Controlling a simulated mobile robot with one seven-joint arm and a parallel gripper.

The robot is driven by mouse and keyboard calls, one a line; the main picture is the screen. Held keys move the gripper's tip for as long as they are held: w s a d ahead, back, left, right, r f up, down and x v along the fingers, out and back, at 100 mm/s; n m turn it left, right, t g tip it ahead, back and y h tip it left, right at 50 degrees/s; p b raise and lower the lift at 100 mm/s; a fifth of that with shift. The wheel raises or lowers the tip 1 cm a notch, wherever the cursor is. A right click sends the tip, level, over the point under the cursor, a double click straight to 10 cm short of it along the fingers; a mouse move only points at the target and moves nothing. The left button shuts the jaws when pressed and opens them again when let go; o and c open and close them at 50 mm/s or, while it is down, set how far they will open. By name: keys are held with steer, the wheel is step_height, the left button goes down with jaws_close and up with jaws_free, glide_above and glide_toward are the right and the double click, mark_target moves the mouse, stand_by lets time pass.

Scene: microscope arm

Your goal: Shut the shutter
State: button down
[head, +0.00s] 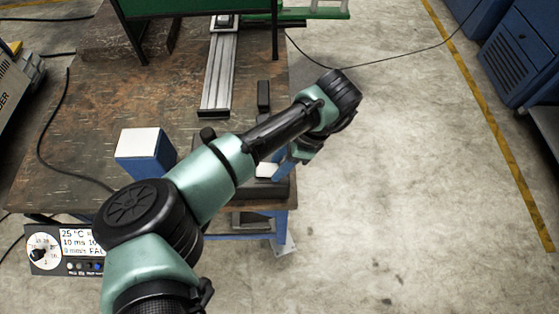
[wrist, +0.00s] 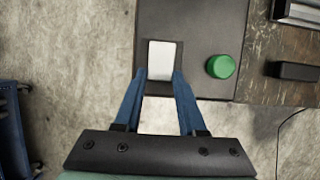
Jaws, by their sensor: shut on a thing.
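A dark box (wrist: 205,25) lies at the edge of the brown bench. In the head view the plate (head: 267,170) shows beside a blue finger of my gripper (head: 276,171). My arm covers much of the dark box there. The fingers' exact contact is hard to see.
A green button (wrist: 221,66) stands on the dark box, right of the plate. A blue block with a white top (head: 146,147), a metal rail (head: 218,75) and a small black block (head: 263,95) are on the bench (head: 95,120). A display unit (head: 70,248) is at lower left.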

mark_target(274, 170)
steer(key=shift+s+a+r+h+p, duration=0.2)
steer(key=shift+r+h+p, duration=0.15)
steer(key=shift+h+p, duration=0.55)
steer(key=h, duration=0.1)
steer(key=h+p, duration=0.1)
steer(key=shift+w+a+h, duration=0.15)
steer(key=shift+a+h, duration=0.2)
steer(key=shift+h, duration=0.05)
steer(key=shift+c, duration=2.4)
jaws_free()
step_height(274, 170, up, 13)
steer(key=shift+b, duration=0.3)
